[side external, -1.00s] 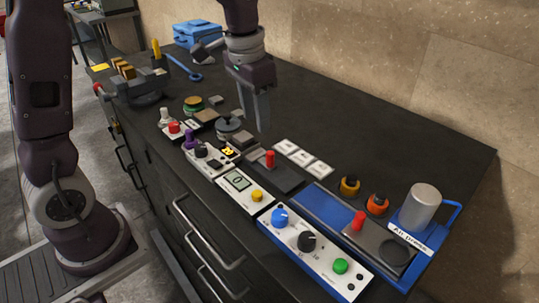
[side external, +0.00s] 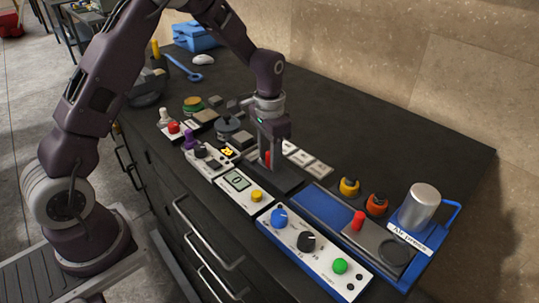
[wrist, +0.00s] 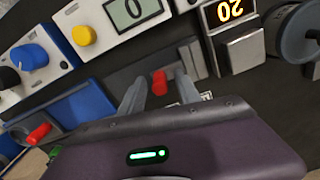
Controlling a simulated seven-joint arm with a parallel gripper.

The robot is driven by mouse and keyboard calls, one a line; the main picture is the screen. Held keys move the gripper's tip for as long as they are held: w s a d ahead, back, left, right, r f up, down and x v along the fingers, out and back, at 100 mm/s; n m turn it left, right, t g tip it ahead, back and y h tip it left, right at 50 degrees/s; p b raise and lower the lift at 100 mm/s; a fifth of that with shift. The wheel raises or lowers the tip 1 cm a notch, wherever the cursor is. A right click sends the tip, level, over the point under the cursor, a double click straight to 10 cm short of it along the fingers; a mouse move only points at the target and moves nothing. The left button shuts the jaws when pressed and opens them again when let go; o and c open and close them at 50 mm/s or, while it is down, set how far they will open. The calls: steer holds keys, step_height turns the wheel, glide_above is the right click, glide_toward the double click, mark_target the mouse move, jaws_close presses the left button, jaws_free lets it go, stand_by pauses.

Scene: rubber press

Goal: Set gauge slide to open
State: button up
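A red knob (side external: 268,158) stands on a dark slide plate (side external: 286,183), beside a white gauge box (side external: 237,181) whose display reads 0. I take this to be the gauge slide. My gripper (side external: 270,162) is over the plate, pointing down, with its fingers around the red knob. In the wrist view the red knob (wrist: 158,83) shows between the two fingertips of my gripper (wrist: 160,88), with gaps on both sides. The fingers are open. The lower part of the knob is partly hidden by the fingers in the side view.
A blue air press (side external: 395,245) with another red handle (side external: 358,221) stands to the right. A control box with blue, black and green knobs (side external: 310,245) lies in front. White label cards (side external: 308,160) lie behind the slide.

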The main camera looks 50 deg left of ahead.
jaws_close()
stand_by(1.2)
